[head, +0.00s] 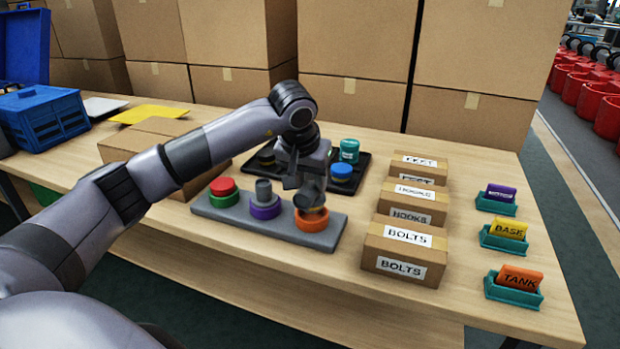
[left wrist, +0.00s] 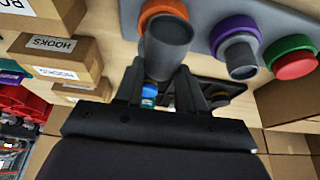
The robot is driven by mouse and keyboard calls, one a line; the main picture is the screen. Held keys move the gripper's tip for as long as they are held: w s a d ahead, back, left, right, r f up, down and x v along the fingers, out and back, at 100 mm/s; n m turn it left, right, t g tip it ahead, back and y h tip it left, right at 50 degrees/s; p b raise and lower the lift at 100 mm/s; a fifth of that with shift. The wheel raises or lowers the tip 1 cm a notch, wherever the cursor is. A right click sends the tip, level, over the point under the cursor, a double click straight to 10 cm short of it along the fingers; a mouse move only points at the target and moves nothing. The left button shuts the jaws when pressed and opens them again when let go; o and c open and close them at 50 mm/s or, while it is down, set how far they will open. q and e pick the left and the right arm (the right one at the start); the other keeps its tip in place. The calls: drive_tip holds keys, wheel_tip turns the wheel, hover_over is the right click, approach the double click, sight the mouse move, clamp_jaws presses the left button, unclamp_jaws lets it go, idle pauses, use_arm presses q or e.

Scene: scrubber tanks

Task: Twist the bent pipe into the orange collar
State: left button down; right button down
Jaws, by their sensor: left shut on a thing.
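The grey bent pipe (head: 309,199) is held in my left gripper (head: 308,183) at the orange collar (head: 312,223), on the right end of a grey base (head: 285,232). The pipe's round end faces the camera in the left wrist view (left wrist: 169,38), with the orange collar (left wrist: 160,9) just behind it. I cannot tell how deep the pipe's lower end sits in the collar. My left gripper is shut on the pipe; its two fingers (left wrist: 160,90) show in the left wrist view. My right gripper is not in view.
A purple collar (head: 265,211) with a grey pipe and a green collar (head: 222,200) with a red cap share the base. A black tray (head: 372,170) with a teal part and a blue-capped part lies behind. Labelled boxes (head: 405,250) stand close on the right.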

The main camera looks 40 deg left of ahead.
use_arm(q)
drive_tip(key=shift+f+b, duration=0.3)
drive_tip(key=shift+f, duration=0.95)
idle(1.3)
idle(0.4)
drive_tip(key=shift+m+h, duration=0.3)
drive_tip(key=shift+m, duration=0.4)
drive_tip(key=shift+a+p, duration=0.1)
drive_tip(key=shift+p, duration=0.2)
drive_tip(key=shift+m+h, duration=0.3)
drive_tip(key=shift+m, duration=0.5)
drive_tip(key=shift+a+m, duration=0.1)
drive_tip(key=shift+m, duration=0.2)
drive_tip(key=shift+m+p, duration=0.3)
drive_tip(key=shift+m, duration=0.1)
drive_tip(key=shift+h, duration=0.3)
